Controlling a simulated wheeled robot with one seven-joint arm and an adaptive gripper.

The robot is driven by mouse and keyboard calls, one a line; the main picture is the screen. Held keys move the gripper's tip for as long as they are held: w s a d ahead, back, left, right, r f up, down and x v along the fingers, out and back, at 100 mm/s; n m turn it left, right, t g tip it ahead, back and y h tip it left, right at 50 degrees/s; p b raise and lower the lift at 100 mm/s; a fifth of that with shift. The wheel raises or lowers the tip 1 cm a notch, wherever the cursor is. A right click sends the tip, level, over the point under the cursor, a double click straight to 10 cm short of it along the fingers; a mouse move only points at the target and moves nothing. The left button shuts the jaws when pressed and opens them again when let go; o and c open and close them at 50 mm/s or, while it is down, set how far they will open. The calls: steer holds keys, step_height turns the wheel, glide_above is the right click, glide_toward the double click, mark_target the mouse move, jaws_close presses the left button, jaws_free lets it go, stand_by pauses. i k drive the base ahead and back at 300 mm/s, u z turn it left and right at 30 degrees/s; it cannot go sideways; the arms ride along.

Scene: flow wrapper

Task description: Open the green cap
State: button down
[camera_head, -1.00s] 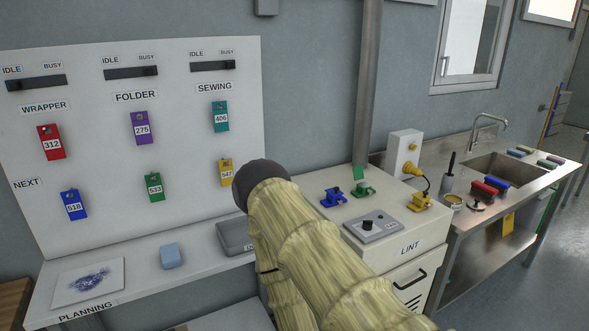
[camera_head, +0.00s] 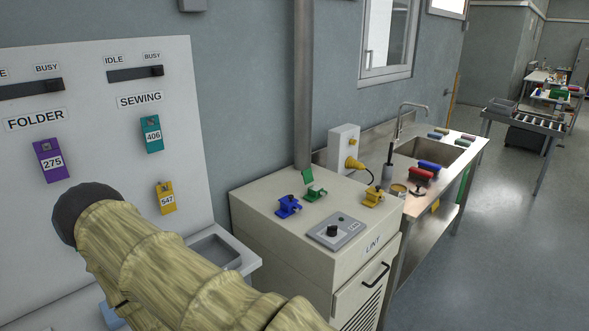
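A small green fixture (camera_head: 316,194) sits on top of the pale LINT cabinet (camera_head: 262,199), between a blue fixture (camera_head: 288,206) and a yellow fixture (camera_head: 373,197). A green flap (camera_head: 308,176), which looks like its cap, stands raised at its back left. The blue and yellow fixtures show no such raised flap. My arm, in a pale yellow sleeve with a dark rounded end, crosses the lower left, well apart from the fixtures. My gripper is not visible, so its state does not show.
A grey panel with a black knob (camera_head: 332,231) lies at the front of the cabinet top. A white box (camera_head: 343,144) with a yellow plug stands behind. A metal sink bench (camera_head: 462,148) extends to the right. Floor (camera_head: 480,250) at the lower right is clear.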

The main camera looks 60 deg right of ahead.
mark_target(307, 174)
steer(key=i, duration=0.2)
steer(key=z, duration=0.9)
